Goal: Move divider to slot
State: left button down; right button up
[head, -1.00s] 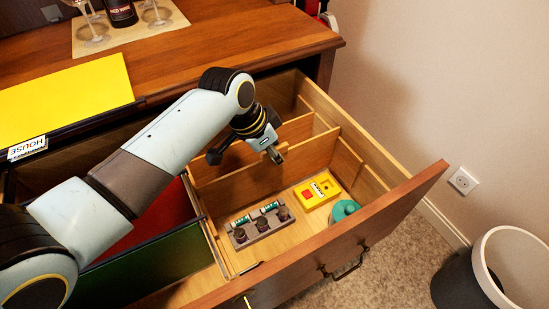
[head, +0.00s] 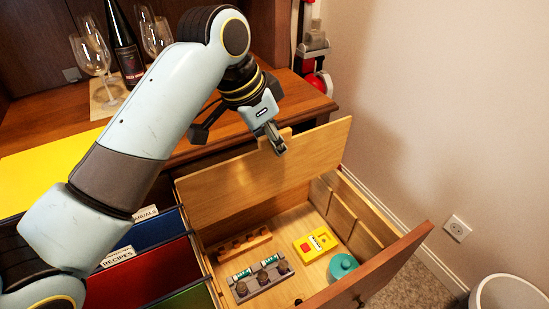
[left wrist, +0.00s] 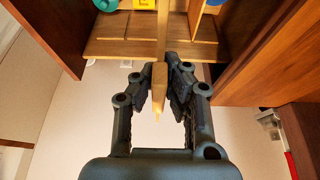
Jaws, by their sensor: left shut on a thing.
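The divider (head: 240,188) is a flat light-wood panel with a small tab on its top edge. My left gripper (head: 277,145) is shut on this tab and holds the panel upright, raised so its top stands above the drawer rim. In the left wrist view the divider (left wrist: 158,85) shows nearly edge-on between the fingers (left wrist: 166,72). Slots between wooden strips (head: 352,218) show on the drawer's right inner wall. The panel hides the drawer's back part and the slots there; whether its lower edge touches anything is unclear. My right gripper is out of view.
The open drawer holds a wooden block with holes (head: 243,245), a grey holder with batteries (head: 260,278), a yellow box (head: 315,243) and a teal round thing (head: 342,266). Labelled folders (head: 140,265) stand left. Glasses and a bottle (head: 124,45) stand on the hutch top behind.

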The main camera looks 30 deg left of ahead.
pick_arm(q)
notch_tip(320, 180, up, 3)
jog(key=shift+r+p, duration=0.15)
jog(key=shift+p, duration=0.2)
jog(key=shift+r+p, duration=0.3)
jog(key=shift+p, duration=0.15)
jog(key=shift+f, duration=0.15)
